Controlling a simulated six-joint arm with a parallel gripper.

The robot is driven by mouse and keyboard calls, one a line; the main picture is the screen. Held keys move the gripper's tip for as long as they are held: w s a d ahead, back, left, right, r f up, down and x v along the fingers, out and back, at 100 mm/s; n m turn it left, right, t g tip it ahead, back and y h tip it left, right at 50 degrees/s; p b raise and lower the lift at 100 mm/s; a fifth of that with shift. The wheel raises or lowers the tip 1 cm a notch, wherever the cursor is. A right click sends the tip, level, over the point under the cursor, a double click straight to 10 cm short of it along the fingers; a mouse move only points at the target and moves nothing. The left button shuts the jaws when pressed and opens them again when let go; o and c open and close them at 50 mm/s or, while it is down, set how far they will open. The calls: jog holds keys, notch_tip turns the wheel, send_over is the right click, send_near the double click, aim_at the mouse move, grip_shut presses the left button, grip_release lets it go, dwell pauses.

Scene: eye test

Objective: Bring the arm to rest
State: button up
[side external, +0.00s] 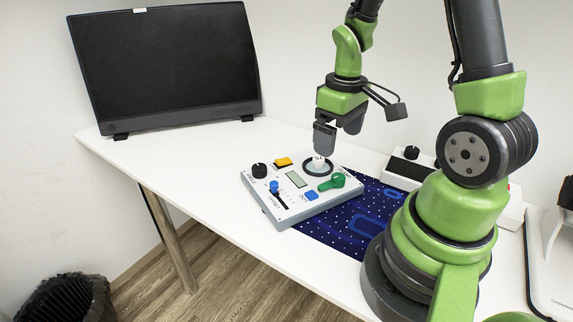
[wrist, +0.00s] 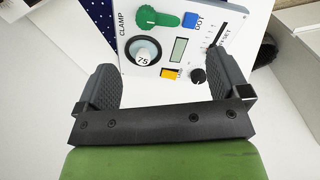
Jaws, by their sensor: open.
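My gripper (side external: 338,136) is open, pointing down just above the back edge of a light grey control panel (side external: 291,214). In the wrist view my gripper (wrist: 161,75) has its two dark fingers spread, with nothing held between them. The round dial (side external: 319,166) on the panel lies below the fingers. In the wrist view the dial (wrist: 142,58) has a white centre that seems to read 75. The panel also bears a green lever knob (side external: 332,182), a black knob (side external: 259,170), a yellow button (side external: 284,162), a blue button (side external: 311,195) and a blue slider (side external: 274,187).
The panel sits partly beside a dark blue dotted mat (side external: 335,232) on the white table (side external: 203,158). A black monitor (side external: 165,65) stands at the back left. A bin (side external: 70,300) is on the floor.

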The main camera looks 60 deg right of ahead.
jog(key=s+a+r+m+t+y, duration=0.1)
jog(key=s+a+r+t, duration=0.2)
jog(key=a+r, duration=0.4)
jog(key=s+a+r+m+t+y, duration=0.1)
jog(key=s+a+r+t, duration=0.2)
jog(key=a+r, duration=0.3)
notch_tip(320, 180, up, 4)
jog(key=shift+s+a+f+m+t, duration=0.15)
jog(key=shift+s+a+m+t, duration=0.2)
jog(key=shift+t, duration=0.15)
